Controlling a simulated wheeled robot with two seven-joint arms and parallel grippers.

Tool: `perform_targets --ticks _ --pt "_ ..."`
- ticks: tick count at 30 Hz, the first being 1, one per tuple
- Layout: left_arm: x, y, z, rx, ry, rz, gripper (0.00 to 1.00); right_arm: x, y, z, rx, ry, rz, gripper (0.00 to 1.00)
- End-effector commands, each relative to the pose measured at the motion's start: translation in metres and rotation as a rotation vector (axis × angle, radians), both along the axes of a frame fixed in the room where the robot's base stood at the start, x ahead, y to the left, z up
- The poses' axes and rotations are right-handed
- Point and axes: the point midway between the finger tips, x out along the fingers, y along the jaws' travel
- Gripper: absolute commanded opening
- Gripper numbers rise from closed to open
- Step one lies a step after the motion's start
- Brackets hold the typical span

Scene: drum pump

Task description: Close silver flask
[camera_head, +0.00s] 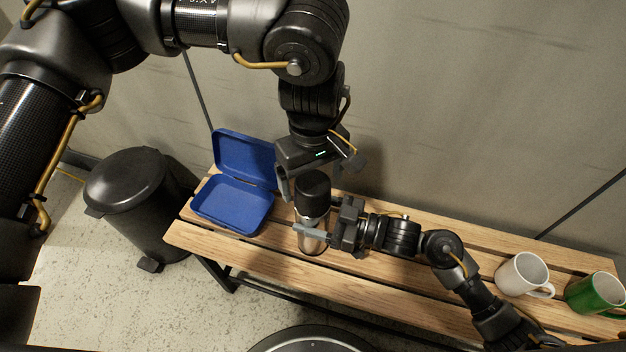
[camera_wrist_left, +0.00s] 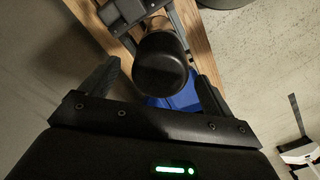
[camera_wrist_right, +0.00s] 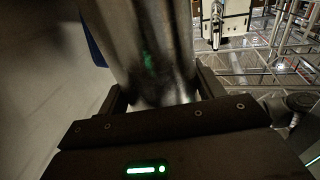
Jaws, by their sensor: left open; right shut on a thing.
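The silver flask (camera_head: 312,240) stands upright on the wooden bench, with a black lid (camera_head: 312,184) on its top. My right gripper (camera_head: 318,233) is shut on the flask's body from the right; the silver body also fills the middle of the right wrist view (camera_wrist_right: 150,50). My left gripper (camera_head: 312,172) is open and comes down from above, with its fingers around the lid's level. In the left wrist view the round black lid (camera_wrist_left: 160,68) lies between the open fingers, with gaps on both sides. I cannot tell how tightly the lid sits on the flask.
An open blue lunch box (camera_head: 232,205) lies on the slatted bench (camera_head: 270,255) left of the flask. A white mug (camera_head: 522,275) and a green mug (camera_head: 596,293) stand at the right end. A black pedal bin (camera_head: 130,200) stands on the floor at left. The wall is close behind.

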Motion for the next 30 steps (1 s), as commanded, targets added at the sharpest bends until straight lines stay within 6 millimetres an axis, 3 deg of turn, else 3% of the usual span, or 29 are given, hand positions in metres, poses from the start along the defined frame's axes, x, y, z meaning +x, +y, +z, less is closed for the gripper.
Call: perform_targets --ticks 6,11,30 --pt "0.0 0.0 0.0 0.0 0.0 0.037 0.83 0.0 0.0 0.0 0.0 0.0 0.0 0.03" --pt "0.0 0.0 0.003 -0.001 0.0 0.243 0.83 0.0 0.0 0.0 0.0 0.0 0.0 0.03" --pt "0.001 0.0 0.021 0.0 0.001 1.859 0.83 0.0 0.0 0.0 0.0 0.0 0.0 0.03"
